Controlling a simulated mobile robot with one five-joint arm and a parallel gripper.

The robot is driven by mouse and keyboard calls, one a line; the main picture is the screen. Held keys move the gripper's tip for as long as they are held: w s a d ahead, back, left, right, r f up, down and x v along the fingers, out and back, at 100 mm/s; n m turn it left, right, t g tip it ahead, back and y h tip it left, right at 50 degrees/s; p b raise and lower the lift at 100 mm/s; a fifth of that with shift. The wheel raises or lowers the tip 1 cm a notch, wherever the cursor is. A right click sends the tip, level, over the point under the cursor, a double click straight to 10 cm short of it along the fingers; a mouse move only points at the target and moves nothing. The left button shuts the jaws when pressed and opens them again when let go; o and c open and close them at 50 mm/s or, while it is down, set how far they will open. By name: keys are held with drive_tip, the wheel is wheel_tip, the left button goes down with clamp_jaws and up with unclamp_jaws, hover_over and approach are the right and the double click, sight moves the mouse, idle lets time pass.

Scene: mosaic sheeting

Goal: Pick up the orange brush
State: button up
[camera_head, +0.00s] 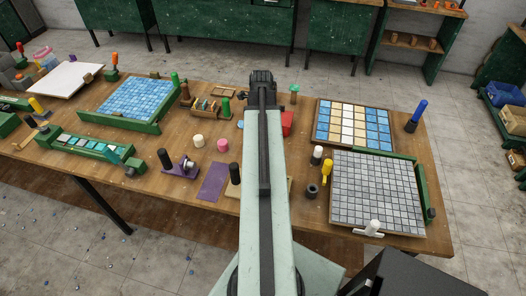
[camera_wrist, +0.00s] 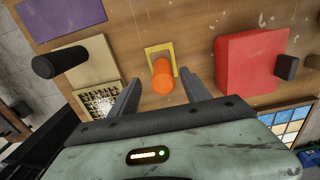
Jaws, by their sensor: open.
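The orange brush (camera_wrist: 163,80) shows in the wrist view as an upright orange handle, seen almost end-on, with a yellow square base or frame (camera_wrist: 152,48) at its foot. My gripper (camera_wrist: 159,77) is open, with one dark finger on each side of the orange handle in the picture. I cannot tell how far above the handle the fingers are, and no contact shows. In the head view my arm hides the brush, and the gripper (camera_head: 262,78) shows only from behind.
A red block (camera_wrist: 250,62) stands to the right of the brush, also beside my arm in the head view (camera_head: 288,124). A tan block with a black handle (camera_wrist: 62,64) and a purple mat (camera_wrist: 60,17) lie left.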

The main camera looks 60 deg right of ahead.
drive_tip(key=f+b, duration=0.5)
drive_tip(key=shift+d+f, duration=0.15)
drive_tip(key=shift+d, duration=0.1)
clamp_jaws()
